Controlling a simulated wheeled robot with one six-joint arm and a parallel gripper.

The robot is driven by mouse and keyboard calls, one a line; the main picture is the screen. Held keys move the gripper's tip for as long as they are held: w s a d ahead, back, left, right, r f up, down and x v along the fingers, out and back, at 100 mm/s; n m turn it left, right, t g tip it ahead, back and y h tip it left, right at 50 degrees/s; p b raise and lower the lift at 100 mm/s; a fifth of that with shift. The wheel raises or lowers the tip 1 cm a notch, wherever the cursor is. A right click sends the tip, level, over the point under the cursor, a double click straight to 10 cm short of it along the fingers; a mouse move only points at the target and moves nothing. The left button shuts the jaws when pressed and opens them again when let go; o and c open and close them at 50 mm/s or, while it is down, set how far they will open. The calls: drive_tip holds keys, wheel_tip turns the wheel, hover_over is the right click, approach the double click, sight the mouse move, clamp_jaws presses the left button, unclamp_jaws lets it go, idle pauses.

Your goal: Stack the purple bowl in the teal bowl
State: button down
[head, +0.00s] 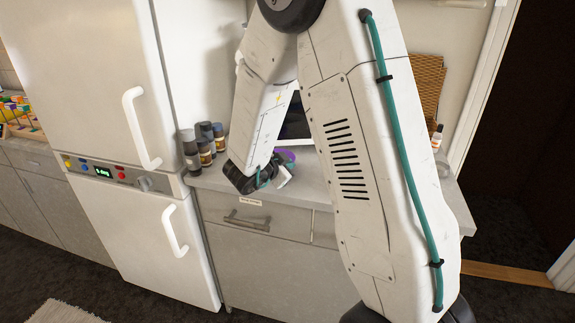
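A small patch of purple, likely the purple bowl (286,156), shows on the counter just behind the end of my arm. Most of it is hidden. My gripper (284,178) is low over the counter's front part, close in front of the purple patch in the picture. Its fingers are too small and turned away to tell whether they are open, or whether they touch or hold anything. A thin teal curve shows beside the wrist; I cannot tell if it is my cable or the rim of the teal bowl. No teal bowl can be made out clearly.
Several dark-capped jars (205,143) stand on the counter (213,180) left of my arm. A bottle (437,138) and a woven brown board (427,85) are at the right back. My arm hides the middle of the counter.

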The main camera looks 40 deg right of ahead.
drive_tip(key=c, duration=1.6)
unclamp_jaws()
drive_tip(key=shift+f, duration=0.1)
